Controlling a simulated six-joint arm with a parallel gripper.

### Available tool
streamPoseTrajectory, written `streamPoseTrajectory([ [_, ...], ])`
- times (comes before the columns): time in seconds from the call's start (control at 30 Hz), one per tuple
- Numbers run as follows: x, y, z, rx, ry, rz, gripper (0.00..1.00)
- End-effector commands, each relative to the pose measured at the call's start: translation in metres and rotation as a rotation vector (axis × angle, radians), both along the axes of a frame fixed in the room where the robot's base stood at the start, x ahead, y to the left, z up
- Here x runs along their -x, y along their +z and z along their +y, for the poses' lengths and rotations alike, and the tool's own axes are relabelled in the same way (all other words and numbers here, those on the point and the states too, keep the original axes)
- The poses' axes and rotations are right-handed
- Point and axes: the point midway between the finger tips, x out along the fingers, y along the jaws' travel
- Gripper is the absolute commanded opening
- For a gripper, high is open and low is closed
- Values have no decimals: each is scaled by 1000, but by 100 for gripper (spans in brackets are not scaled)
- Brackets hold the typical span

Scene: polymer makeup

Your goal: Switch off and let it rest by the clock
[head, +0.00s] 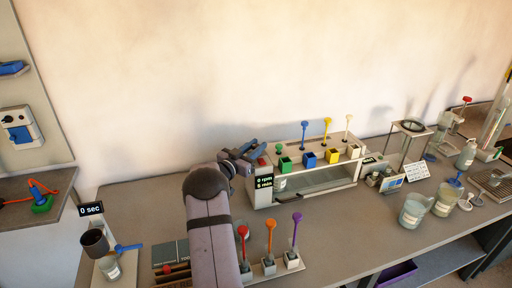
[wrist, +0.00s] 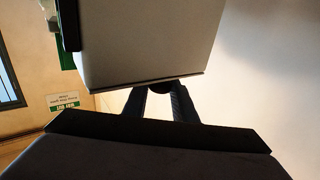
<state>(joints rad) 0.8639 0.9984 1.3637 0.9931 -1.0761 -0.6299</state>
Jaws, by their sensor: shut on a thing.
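A pale machine (head: 305,186) stands against the wall, with a dark display (head: 264,183) at its left end reading 0 rpm and 5 min. My gripper (head: 240,153) is at the machine's upper left end, beside a small red part (head: 262,161). In the wrist view my gripper (wrist: 160,100) has its fingers on either side of a small dark round knob (wrist: 160,85), shut on it. A pale box-like body (wrist: 150,40) fills the view above the knob. A dark display (head: 90,209) at the left of the bench reads 0 sec.
More scoops in red, orange and purple (head: 294,240) stand in front. Beakers (head: 414,210) and a balance (head: 390,182) are to the right. A dark cup (head: 95,242) stands below the 0 sec display.

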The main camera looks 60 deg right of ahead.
Motion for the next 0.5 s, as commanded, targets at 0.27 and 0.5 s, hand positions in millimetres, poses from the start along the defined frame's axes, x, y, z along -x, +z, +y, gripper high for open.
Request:
streamPoseTrajectory([
  [0.27,2,-2,0,0,70,0,2],
  [0.5,3,-5,0,0,212,0,2],
])
